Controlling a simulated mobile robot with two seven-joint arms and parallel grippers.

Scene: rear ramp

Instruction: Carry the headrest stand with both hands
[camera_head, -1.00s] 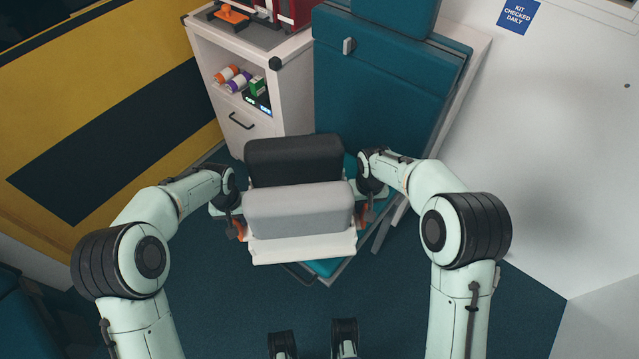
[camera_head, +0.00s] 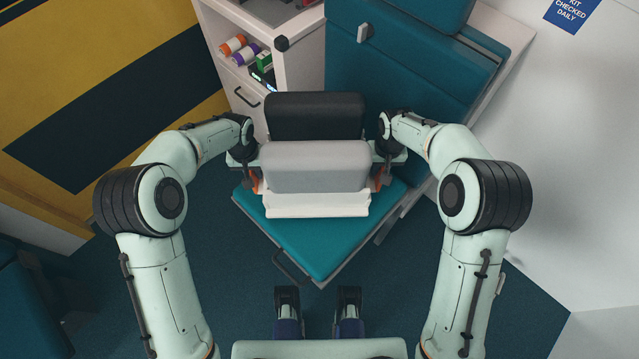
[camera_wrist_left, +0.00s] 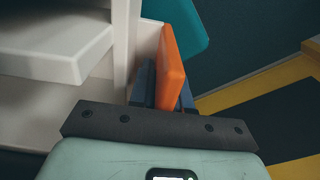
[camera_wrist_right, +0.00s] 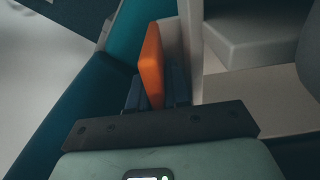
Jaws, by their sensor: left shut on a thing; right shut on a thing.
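The headrest stand has a white base (camera_head: 318,204), a light grey block (camera_head: 316,165) and a black block (camera_head: 315,116) behind it. Orange handles stick out at its two sides. My left gripper (camera_head: 252,178) is shut on the left orange handle, which also shows in the left wrist view (camera_wrist_left: 172,68). My right gripper (camera_head: 382,178) is shut on the right orange handle, which also shows in the right wrist view (camera_wrist_right: 151,65). The stand is held roughly level between both arms, in front of and over a teal cushion (camera_head: 318,245). Whether it touches the cushion is hidden.
A white cabinet (camera_head: 300,75) with coloured rolls on its shelf (camera_head: 240,52) stands behind left. A teal padded seat back (camera_head: 400,70) rises behind right. A yellow and black wall (camera_head: 60,130) is at left, a white wall (camera_head: 560,150) at right. Dark floor lies in front.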

